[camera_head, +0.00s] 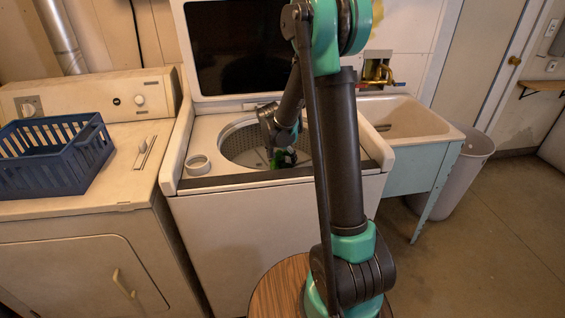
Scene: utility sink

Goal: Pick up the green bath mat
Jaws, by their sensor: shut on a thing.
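My gripper (283,160) reaches down into the washer drum (238,138) and is shut on the green mat. Its fingers are dark and small in this view. Most of the mat is hidden by the gripper, or is too small to make out.
The washer's raised lid (245,50) stands behind the drum. A white roll (198,165) lies on the washer's left rim. A blue basket (55,155) sits on the dryer (90,240) at left. A utility sink (405,118) and grey bin (465,170) stand at right. Floor at right is clear.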

